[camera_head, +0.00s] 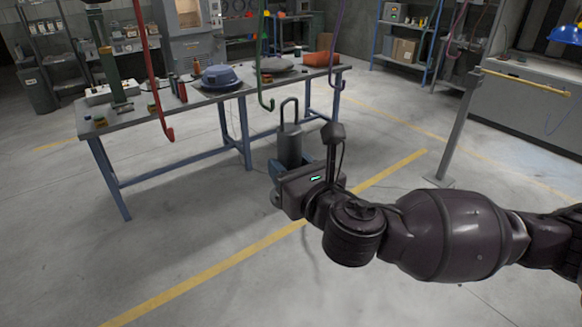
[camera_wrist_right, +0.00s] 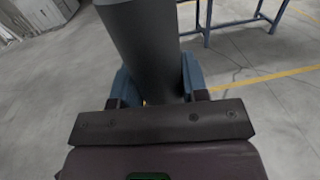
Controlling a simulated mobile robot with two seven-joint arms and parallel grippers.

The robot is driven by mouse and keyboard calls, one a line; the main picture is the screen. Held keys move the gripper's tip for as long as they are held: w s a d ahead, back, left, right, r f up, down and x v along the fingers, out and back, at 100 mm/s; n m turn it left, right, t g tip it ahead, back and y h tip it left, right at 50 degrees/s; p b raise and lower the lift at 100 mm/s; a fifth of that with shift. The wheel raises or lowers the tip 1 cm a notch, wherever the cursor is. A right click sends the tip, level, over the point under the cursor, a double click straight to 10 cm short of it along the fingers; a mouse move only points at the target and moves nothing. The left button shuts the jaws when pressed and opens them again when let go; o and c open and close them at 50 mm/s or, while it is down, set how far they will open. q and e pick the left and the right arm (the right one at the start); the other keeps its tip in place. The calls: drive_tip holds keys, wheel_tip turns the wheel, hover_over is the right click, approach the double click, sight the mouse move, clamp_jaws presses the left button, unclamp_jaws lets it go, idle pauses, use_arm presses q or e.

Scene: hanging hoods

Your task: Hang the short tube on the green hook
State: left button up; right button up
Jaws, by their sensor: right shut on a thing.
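The short tube (camera_head: 289,148) is a grey cylinder with a dark loop handle on top. My right gripper (camera_head: 306,172) is shut on its lower part and holds it upright above the floor. In the right wrist view the tube (camera_wrist_right: 147,50) stands between the two blue fingers of the right gripper (camera_wrist_right: 160,85). The green hook (camera_head: 267,104) hangs from above, to the left of the tube's loop and apart from it in the picture. The loop's depth relative to the hook is hard to tell. My left gripper is not in view.
A red hook (camera_head: 168,132) hangs to the left and a purple hook (camera_head: 333,82) to the right. A workbench (camera_head: 150,120) with a blue hood (camera_head: 219,78) and small items stands behind the hooks. A grey post (camera_head: 457,125) with a yellow arm stands at right. The front floor is clear.

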drive_tip(key=shift+w+a, duration=0.45)
drive_tip(key=shift+w, duration=0.1)
idle(0.5)
drive_tip(key=shift+x, duration=0.9)
drive_tip(key=shift+a, duration=0.15)
drive_tip(key=shift+x, duration=1.4)
drive_tip(key=shift+a+f+b, duration=0.15)
drive_tip(key=shift+f+b, duration=0.35)
drive_tip(key=shift+f, duration=0.85)
idle(0.4)
drive_tip(key=o, duration=1.2)
drive_tip(key=shift+s, duration=0.1)
drive_tip(key=shift+c, duration=0.2)
